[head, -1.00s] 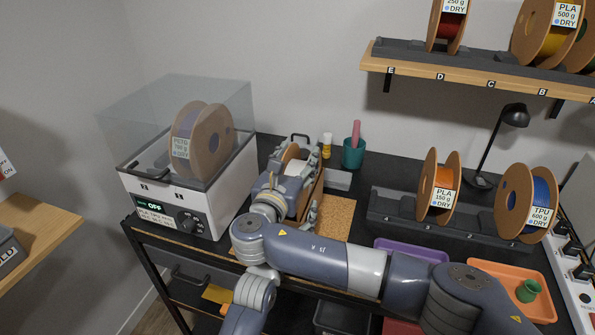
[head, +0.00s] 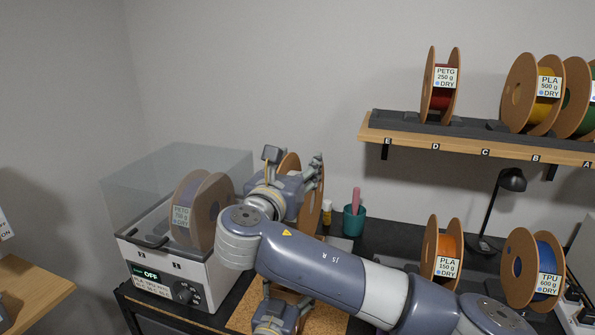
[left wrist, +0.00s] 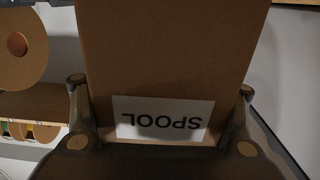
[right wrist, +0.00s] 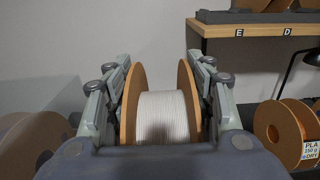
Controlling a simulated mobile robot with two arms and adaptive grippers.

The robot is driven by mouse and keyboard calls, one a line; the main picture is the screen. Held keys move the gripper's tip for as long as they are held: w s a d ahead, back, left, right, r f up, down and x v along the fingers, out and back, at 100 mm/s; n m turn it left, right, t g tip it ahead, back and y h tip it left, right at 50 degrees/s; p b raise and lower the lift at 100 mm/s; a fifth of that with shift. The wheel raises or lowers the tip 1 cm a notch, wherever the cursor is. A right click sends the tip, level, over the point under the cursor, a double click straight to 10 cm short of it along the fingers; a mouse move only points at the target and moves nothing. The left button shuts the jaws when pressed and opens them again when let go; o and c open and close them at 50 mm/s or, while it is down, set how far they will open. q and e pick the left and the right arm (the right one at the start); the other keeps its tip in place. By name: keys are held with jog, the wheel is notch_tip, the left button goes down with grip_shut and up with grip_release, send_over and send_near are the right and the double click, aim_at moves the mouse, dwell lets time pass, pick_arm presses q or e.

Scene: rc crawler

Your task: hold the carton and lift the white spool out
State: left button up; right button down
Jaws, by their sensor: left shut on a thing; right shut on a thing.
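The white spool (right wrist: 163,117), white filament between brown flanges, sits between the fingers of my right gripper (right wrist: 162,100) in the right wrist view. In the head view my right gripper (head: 312,178) holds the spool (head: 311,215) raised above the bench, its flanges upright. The brown carton (left wrist: 170,45) fills the middle of the left wrist view, with an upside-down "SPOOL" label (left wrist: 163,118). My left gripper (left wrist: 160,115) is shut on the carton, a finger at each side. In the head view my left gripper (head: 275,318) is low, and my right arm hides the carton.
A dryer (head: 170,275) with a clear lid and a spool inside stands left of my right gripper. A teal cup (head: 354,220) stands right of it. Orange (head: 443,240) and blue (head: 530,265) spools stand further right. A wall shelf (head: 480,145) hangs above.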

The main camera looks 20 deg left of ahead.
pick_arm(q)
jog(key=o, duration=1.1)
jog(key=shift+o, duration=0.2)
